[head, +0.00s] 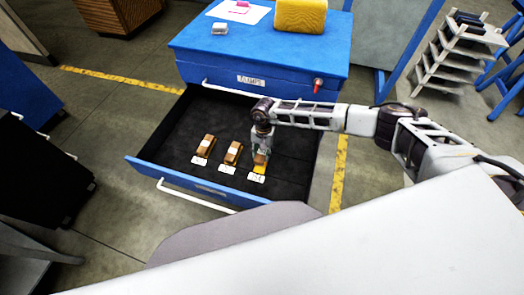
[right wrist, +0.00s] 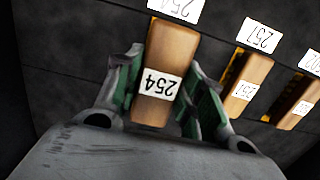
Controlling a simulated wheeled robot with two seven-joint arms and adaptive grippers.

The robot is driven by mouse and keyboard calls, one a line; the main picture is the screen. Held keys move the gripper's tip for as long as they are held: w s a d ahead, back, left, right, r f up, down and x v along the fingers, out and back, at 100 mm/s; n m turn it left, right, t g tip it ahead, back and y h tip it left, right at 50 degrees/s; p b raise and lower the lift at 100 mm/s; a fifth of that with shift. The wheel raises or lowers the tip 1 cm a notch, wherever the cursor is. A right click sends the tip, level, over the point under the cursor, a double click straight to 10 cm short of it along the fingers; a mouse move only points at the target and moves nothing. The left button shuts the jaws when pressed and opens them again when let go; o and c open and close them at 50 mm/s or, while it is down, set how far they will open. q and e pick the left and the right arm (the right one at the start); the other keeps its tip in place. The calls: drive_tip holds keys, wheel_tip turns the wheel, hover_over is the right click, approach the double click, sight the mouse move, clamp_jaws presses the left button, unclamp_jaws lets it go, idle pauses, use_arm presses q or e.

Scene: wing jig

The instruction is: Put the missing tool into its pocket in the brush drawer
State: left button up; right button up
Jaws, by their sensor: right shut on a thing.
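The open brush drawer (head: 140,162) has a dark lining and a blue front. My right gripper (head: 262,150) is shut on a brown wooden tool (head: 260,159) at the right end of the row. In the right wrist view, green-padded fingers (right wrist: 155,90) grip this tool (right wrist: 172,48), marked 254, on both sides. It is over a yellow pocket (head: 260,169) by a white number card (head: 255,178). I cannot tell how deep it sits. Two similar tools (head: 232,153) (head: 205,146) lie in pockets to its left. My left gripper is not in view.
The blue cabinet top (head: 275,52) carries a yellow sponge-like block (head: 300,15), a paper and small items. A red-tipped item (head: 318,84) is on the cabinet front. The drawer's back left is empty.

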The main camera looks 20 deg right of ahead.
drive_tip(key=shift+f+b, duration=0.4)
drive_tip(key=shift+f, duration=0.5)
drive_tip(key=shift+f+b, duration=0.9)
drive_tip(key=shift+b, duration=0.5)
idle(1.0)
drive_tip(key=shift+f+b, duration=0.45)
drive_tip(key=shift+b, duration=0.15)
idle(1.0)
drive_tip(key=o, duration=1.1)
drive_tip(key=shift+o, duration=0.2)
drive_tip(key=shift+r, duration=0.1)
drive_tip(key=shift+w+d+r, duration=0.1)
drive_tip(key=shift+w+r, duration=0.1)
drive_tip(key=shift+r, duration=1.75)
drive_tip(key=shift+w+d+r, duration=0.15)
drive_tip(key=shift+w+r, duration=0.05)
drive_tip(key=shift+r, duration=1.75)
drive_tip(key=shift+w+d+r, duration=0.1)
drive_tip(key=shift+w+r, duration=0.1)
drive_tip(key=shift+r, duration=1.75)
